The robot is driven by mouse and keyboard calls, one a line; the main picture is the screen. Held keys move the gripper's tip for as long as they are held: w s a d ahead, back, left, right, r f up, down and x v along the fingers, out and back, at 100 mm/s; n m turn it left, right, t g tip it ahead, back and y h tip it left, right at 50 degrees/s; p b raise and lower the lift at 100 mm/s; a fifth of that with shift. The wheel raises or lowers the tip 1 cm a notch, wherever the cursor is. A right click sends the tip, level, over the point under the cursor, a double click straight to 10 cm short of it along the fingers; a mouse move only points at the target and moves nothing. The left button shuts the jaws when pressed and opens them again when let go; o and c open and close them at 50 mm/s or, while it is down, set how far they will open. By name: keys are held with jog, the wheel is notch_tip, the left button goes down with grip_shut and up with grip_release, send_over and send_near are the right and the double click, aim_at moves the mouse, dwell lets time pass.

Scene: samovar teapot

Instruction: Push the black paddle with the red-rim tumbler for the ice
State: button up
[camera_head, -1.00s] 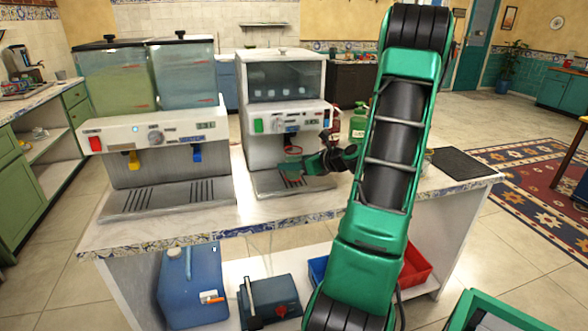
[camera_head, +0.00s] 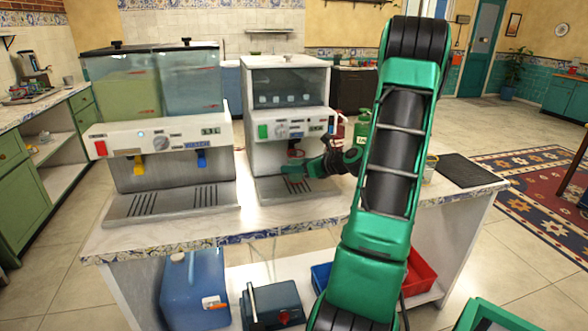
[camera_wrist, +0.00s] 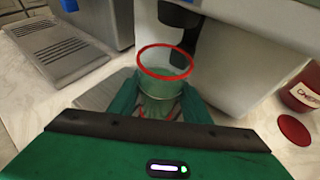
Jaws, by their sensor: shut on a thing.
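My gripper (camera_wrist: 158,108) is shut on the red-rim tumbler (camera_wrist: 165,75), a clear glass with a red rim, held upright by the green fingers. In the head view my gripper (camera_head: 296,174) is at the front of the ice machine (camera_head: 287,115), above its drip tray, and mostly hides the tumbler. The black paddle (camera_wrist: 180,14) hangs from the machine above and just behind the tumbler's rim in the wrist view. I cannot tell whether the rim touches it. Ice cubes show behind the machine's window.
A two-tank drink dispenser (camera_head: 160,140) with yellow and blue taps stands left of the ice machine. A red jar (camera_wrist: 302,90) and a red lid (camera_wrist: 294,129) are to the right in the wrist view. A green bottle (camera_head: 361,126) stands right of the machine. A dark mat (camera_head: 465,170) lies at the counter's right end.

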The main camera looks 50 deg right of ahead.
jog(key=shift+w+d, duration=0.35)
jog(key=shift+w, duration=0.25)
jog(key=shift+s, duration=0.1)
jog(key=shift+s+a, duration=0.7)
jog(key=shift+s, duration=0.35)
jog(key=shift+s+a, duration=0.65)
jog(key=shift+s, duration=0.35)
jog(key=shift+s+a, duration=0.85)
jog(key=shift+s, duration=0.55)
jog(key=shift+s+a, duration=0.9)
jog(key=shift+s, duration=0.55)
jog(key=shift+s+a, duration=0.85)
jog(key=shift+s, duration=0.55)
